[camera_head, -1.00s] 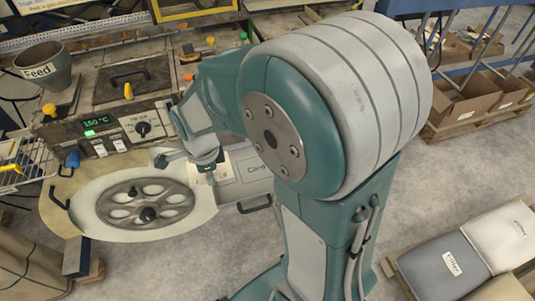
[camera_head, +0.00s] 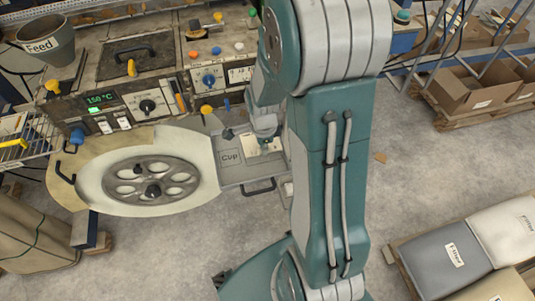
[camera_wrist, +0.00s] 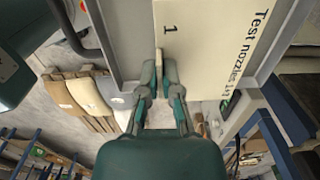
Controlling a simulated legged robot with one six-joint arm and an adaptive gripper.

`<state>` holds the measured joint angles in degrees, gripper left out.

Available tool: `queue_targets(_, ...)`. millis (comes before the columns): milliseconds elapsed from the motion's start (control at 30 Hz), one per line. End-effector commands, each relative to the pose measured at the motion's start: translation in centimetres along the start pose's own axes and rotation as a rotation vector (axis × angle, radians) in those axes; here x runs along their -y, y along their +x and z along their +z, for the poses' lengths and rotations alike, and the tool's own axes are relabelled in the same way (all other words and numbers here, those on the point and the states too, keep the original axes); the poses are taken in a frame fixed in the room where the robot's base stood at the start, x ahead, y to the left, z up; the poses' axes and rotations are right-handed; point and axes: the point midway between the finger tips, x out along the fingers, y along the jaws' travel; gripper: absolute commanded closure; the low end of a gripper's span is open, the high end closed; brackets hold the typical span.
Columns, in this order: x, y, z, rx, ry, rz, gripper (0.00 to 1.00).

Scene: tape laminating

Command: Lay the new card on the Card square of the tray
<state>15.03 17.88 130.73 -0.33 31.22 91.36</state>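The new card (camera_wrist: 212,32) is cream, with "1" and "Test nozzles 1-3" printed on it. In the wrist view it lies face-on beyond my gripper (camera_wrist: 164,66), whose two fingers are close together on a narrow cream upright part at the card. In the head view my gripper (camera_head: 264,128) points down at the card (camera_head: 264,146), over the right part of the grey tray (camera_head: 248,181). A "Cup" square shows left of the card. The Card label is hidden in the head view. I cannot tell whether the card touches the tray.
A round plate with a spoked wheel (camera_head: 150,182) sits left of the tray. The machine panel (camera_head: 135,106) with knobs and a 150 °C display stands behind. A black handle (camera_head: 259,188) juts from the tray's front.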

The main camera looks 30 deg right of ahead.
Motion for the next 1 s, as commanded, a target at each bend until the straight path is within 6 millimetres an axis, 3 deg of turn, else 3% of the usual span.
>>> queue_targets(333, 0.4, 4.0, -1.3, 0.003, -0.001, 0.003, 1.0)
queue_targets(633, 0.4, 4.3, -1.1, 0.002, -0.002, -0.001, 1.0)
queue_targets(667, 0.4, 4.4, -1.1, 0.002, -0.002, -0.001, 0.91)
queue_targets(733, 0.4, 4.3, -1.1, 0.002, -0.002, -0.001, 0.59)
queue_targets(1000, 0.4, 4.3, -1.1, 0.002, -0.001, -0.001, 0.57)
